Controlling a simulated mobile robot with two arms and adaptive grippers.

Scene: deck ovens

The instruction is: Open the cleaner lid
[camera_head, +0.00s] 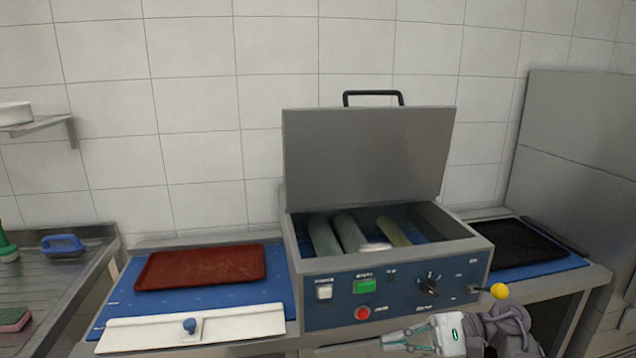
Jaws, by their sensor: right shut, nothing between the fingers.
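The cleaner lid (366,155) stands raised and nearly upright at the back of the cleaner, with its black handle (373,94) at the top edge. The cleaner (396,293) is a box with a blue front panel. Inside its open top, several rollers (348,233) show. My right gripper (388,338) is in front of the cleaner, below the panel, at the bottom of the view. It is shut and empty, pointing left, apart from the lid. My left gripper is not in view.
A black tray (513,243) lies on the right side. A yellow ball knob (499,291) sticks out at the cleaner's right. A sink counter (50,280) is far left.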

